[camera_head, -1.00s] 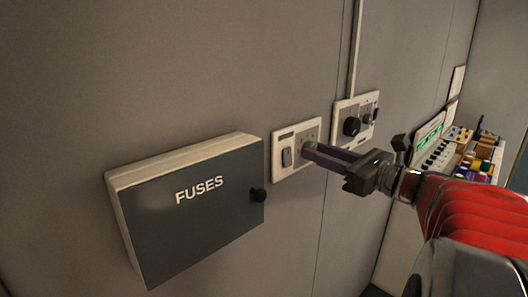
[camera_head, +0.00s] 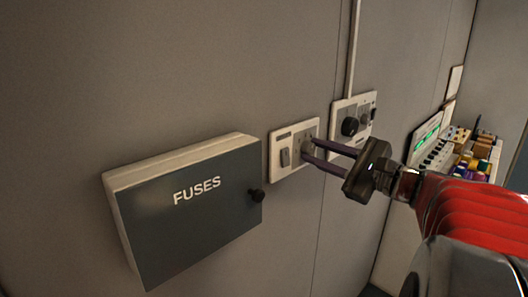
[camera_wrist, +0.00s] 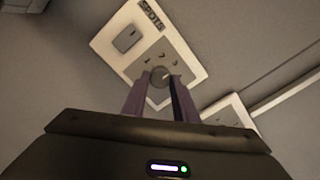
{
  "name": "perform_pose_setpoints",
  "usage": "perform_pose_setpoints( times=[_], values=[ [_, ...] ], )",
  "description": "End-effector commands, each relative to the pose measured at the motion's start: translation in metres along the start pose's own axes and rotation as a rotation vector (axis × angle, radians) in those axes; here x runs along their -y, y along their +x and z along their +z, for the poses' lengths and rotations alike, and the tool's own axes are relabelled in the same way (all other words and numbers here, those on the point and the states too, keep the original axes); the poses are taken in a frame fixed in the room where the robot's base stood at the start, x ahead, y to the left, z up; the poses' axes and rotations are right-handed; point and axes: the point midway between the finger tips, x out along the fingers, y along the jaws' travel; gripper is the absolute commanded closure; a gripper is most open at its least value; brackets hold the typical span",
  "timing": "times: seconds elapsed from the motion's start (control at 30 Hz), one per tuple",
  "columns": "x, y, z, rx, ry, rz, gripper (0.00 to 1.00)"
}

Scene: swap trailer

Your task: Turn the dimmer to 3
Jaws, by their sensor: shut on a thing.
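The dimmer is a small round grey knob (camera_wrist: 159,78) on a white wall plate (camera_wrist: 116,46) labelled SPOTS in the wrist view. Numbers stand in an arc above the knob, and a rocker switch (camera_wrist: 129,39) sits beside it. My gripper (camera_wrist: 161,80) has its two purple fingers on either side of the knob, shut on it. I cannot surely tell which number the knob's mark points at. In the head view my gripper (camera_head: 309,149) reaches the right half of the same plate (camera_head: 287,179), and its fingers largely hide the knob.
A second plate (camera_head: 338,108) with a black knob (camera_head: 350,126) is close on the right. A dark fuse box (camera_head: 185,220) with a protruding black knob (camera_head: 257,196) is on the left. A console with coloured items (camera_head: 475,160) stands at the far right.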

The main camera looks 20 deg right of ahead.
Motion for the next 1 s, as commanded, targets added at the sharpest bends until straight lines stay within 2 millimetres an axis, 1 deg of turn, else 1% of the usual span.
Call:
perform_pose_setpoints(
  times=[0.2,0.57,0.6,0.83,1.0],
  values=[
    [-0.0011,0.0001,-0.0002,0.001,-0.05,0.003,0.96],
    [-0.0014,0.0,-0.0003,0.0,-0.055,0.003,0.96],
    [-0.0015,0.0,-0.0003,0.0,-0.054,0.003,0.72],
    [-0.0009,0.0,-0.0003,0.0,-0.054,0.002,0.56],
    [-0.0006,0.0,-0.0001,0.0,-0.055,0.001,0.55]
  ],
)
